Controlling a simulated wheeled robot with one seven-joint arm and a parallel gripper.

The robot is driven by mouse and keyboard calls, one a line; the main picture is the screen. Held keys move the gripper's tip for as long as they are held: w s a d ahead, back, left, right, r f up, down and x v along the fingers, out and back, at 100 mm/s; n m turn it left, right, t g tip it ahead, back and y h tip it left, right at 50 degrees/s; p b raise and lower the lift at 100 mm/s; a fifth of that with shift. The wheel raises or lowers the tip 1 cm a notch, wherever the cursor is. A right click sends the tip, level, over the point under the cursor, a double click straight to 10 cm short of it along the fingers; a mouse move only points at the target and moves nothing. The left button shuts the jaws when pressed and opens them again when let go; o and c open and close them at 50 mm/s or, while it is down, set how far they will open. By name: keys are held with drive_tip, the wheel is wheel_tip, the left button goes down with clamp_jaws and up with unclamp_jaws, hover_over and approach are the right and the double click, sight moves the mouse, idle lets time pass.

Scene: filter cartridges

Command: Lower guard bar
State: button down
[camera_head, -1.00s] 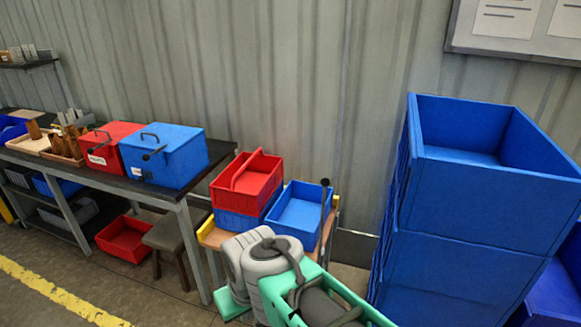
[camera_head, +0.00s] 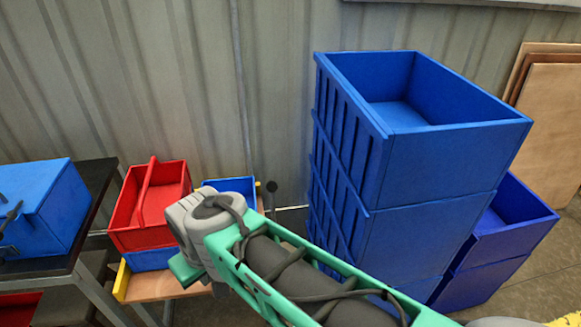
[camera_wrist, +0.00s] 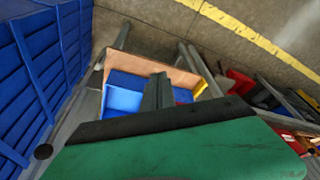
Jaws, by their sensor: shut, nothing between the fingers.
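I cannot make out the guard bar with certainty. A dark rod with a round black knob (camera_head: 272,187) stands at the right of the small wooden cart (camera_head: 165,287). A black knob (camera_wrist: 42,152) also shows at the lower left of the wrist view, beside a grey bar. In the head view my arm hides my fingers and much of the cart.
A red bin with a handle (camera_head: 150,205) sits on a blue bin at the cart's left. A table with a blue box (camera_head: 45,210) is at the left.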

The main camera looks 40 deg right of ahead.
drive_tip(key=w+d+r+m+y+p, duration=0.1)
drive_tip(key=w+d+r+p, duration=0.1)
drive_tip(key=w+d+r, duration=0.3)
drive_tip(key=w+d+r+m+y+p, duration=0.1)
drive_tip(key=w+d+r+p, duration=0.25)
drive_tip(key=d, duration=0.35)
drive_tip(key=s+d+r+m+t+p, duration=0.1)
drive_tip(key=s+d+r, duration=0.2)
drive_tip(key=d, duration=0.6)
drive_tip(key=s+d+r+t+y+p, duration=0.1)
drive_tip(key=s+d+r, duration=0.2)
drive_tip(key=d, duration=0.7)
drive_tip(key=shift+s+d+m+t, duration=0.3)
drive_tip(key=shift+s+m, duration=0.1)
drive_tip(key=shift+s, duration=0.45)
drive_tip(key=shift+a+f, duration=0.1)
drive_tip(key=b+x, duration=0.1)
drive_tip(key=x, duration=0.9)
drive_tip(key=shift+w, duration=0.1)
